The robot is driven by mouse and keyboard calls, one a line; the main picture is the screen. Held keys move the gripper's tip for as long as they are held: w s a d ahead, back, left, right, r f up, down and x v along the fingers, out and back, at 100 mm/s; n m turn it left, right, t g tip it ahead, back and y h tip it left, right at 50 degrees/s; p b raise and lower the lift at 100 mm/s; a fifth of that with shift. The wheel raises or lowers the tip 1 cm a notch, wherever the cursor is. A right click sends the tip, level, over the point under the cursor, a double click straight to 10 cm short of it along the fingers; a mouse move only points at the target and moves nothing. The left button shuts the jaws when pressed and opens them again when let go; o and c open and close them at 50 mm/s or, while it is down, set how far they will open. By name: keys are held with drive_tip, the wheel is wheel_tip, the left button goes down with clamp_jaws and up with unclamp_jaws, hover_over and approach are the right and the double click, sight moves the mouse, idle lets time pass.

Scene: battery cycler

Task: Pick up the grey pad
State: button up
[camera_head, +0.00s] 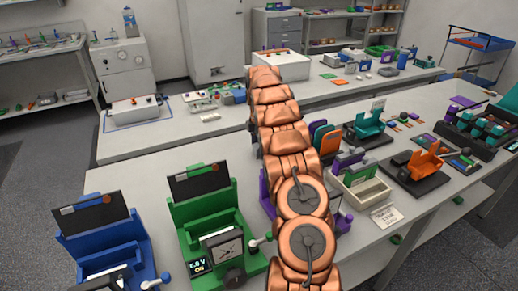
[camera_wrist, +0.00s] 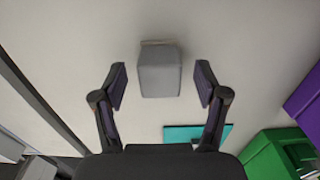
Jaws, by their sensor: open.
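The grey pad (camera_wrist: 160,75) shows in the wrist view as a small grey block on a pale surface, with a thin lighter strip along its far edge. My gripper (camera_wrist: 161,84) is open, with one dark finger to the left of the pad and one to the right. A gap shows on both sides, so neither finger touches it. How high the fingers are above the surface I cannot tell. In the head view my copper arm covers the middle of the bench, and I cannot make out the gripper or the pad there.
In the wrist view a teal flat piece (camera_wrist: 190,132) lies beyond the right finger's base, with a green fixture (camera_wrist: 268,155) and a purple part (camera_wrist: 304,98) at right. In the head view, green (camera_head: 208,213) and blue (camera_head: 105,245) fixtures stand left of my arm.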

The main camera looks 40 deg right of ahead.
drive_tip(key=shift+f, duration=0.2)
drive_tip(key=c, duration=1.3)
drive_tip(key=shift+o, duration=0.2)
wheel_tip(320, 180, up, 7)
drive_tip(key=shift+w+r+b, duration=0.1)
drive_tip(key=shift+b, duration=0.95)
drive_tip(key=shift+r, duration=0.3)
wheel_tip(320, 180, up, 10)
drive_tip(key=p, duration=0.9)
drive_tip(key=shift+r, duration=0.15)
